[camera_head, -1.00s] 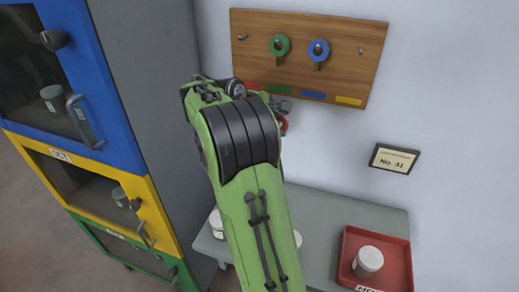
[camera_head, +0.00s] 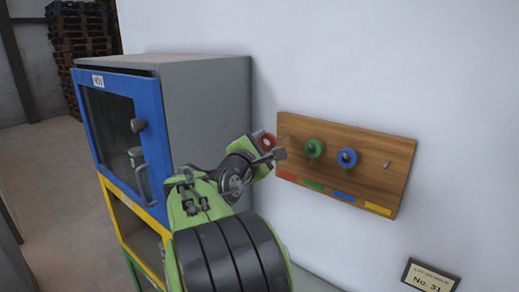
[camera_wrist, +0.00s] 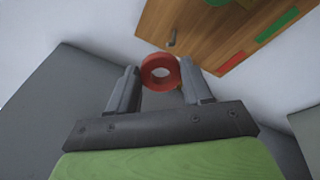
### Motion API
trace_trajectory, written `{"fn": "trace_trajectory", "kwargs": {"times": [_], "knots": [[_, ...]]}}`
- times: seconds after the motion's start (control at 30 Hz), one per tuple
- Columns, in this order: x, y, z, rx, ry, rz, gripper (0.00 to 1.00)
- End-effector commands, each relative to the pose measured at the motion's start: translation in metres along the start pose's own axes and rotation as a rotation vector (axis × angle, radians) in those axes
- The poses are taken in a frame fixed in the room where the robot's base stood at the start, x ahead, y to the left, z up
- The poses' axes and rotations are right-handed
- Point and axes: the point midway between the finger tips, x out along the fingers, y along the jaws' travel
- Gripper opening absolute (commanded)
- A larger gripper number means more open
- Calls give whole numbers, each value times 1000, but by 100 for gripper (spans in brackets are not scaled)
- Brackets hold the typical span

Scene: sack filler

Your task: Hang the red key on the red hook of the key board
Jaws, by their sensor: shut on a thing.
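The red key (camera_head: 268,141) shows as a red ring at the end of my arm in the head view. In the wrist view the red key (camera_wrist: 160,72) is between the two fingers of my gripper (camera_wrist: 160,88), which is shut on it; its shaft is not clearly visible. The key board (camera_head: 345,165) is a wooden panel on the wall with hooks above coloured labels. The red hook (camera_wrist: 171,38), a bare metal peg, is above the red label and just beyond the key in the wrist view. The key appears apart from the hook.
A green key (camera_head: 314,148) and a blue key (camera_head: 347,158) hang on the board beside the red position. The hook above the yellow label (camera_head: 378,209) is bare. A cabinet (camera_head: 205,105) with blue, yellow and green doors stands close on the left.

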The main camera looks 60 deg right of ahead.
Motion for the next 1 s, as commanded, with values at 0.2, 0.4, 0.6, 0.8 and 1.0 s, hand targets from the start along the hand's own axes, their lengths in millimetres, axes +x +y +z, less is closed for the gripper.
{"fn": "trace_trajectory", "kwargs": {"times": [0.2,0.4,0.6,0.8,1.0], "knots": [[15,-3,3,1,-2,-1,20],[28,-6,5,2,-1,-1,20],[42,-10,8,1,-2,-2,20],[55,-13,9,1,-1,-1,20],[67,-18,9,0,0,-1,20]]}}
